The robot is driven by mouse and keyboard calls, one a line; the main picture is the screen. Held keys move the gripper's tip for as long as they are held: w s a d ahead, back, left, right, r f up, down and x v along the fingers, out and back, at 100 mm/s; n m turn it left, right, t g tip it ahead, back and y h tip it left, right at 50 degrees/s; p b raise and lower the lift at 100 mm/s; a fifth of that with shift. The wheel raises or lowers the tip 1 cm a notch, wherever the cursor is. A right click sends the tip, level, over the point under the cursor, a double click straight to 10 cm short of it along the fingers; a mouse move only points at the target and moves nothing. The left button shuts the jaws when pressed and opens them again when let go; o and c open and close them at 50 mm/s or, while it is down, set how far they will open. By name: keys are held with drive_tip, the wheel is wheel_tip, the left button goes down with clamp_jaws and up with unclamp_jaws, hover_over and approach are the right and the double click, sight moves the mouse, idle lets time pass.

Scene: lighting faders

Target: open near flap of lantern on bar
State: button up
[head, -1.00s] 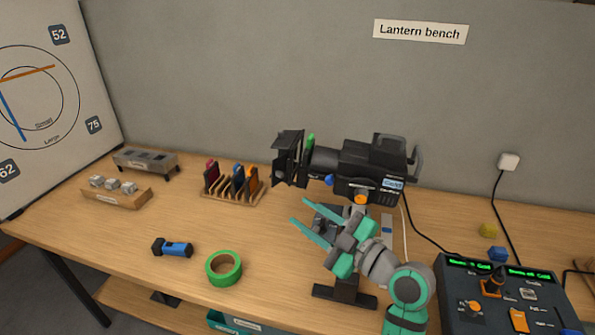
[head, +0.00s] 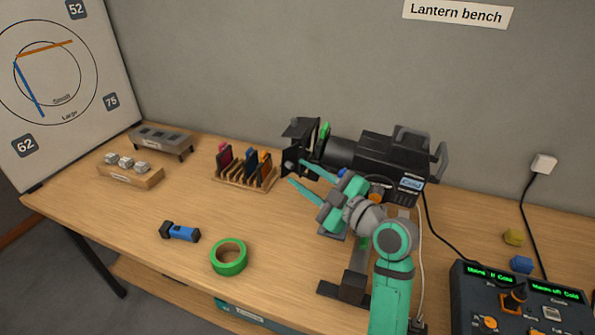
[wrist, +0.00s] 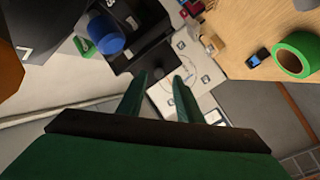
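The black lantern (head: 372,155) is mounted on a bar above the bench, its barn-door flaps (head: 299,133) at its left end. A dark flap panel (head: 289,163) shows low on the near side, just beyond my fingertips. My gripper (head: 295,172) is open and empty, its two teal fingers pointing left beside the front of the lantern. In the wrist view the fingers (wrist: 162,75) are apart, with black flap panels (wrist: 150,18) just beyond the tips and a blue knob (wrist: 104,34) to the left. I cannot tell whether a finger touches the flap.
A rack of colour frames (head: 243,172) stands left of the lantern. A green tape roll (head: 229,257) and a blue torch (head: 180,232) lie in front. A control desk (head: 515,310) is at right.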

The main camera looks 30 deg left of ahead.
drive_tip(key=shift+x, duration=1.3)
drive_tip(key=shift+w, duration=0.1)
drive_tip(key=shift+c, duration=0.5)
clamp_jaws()
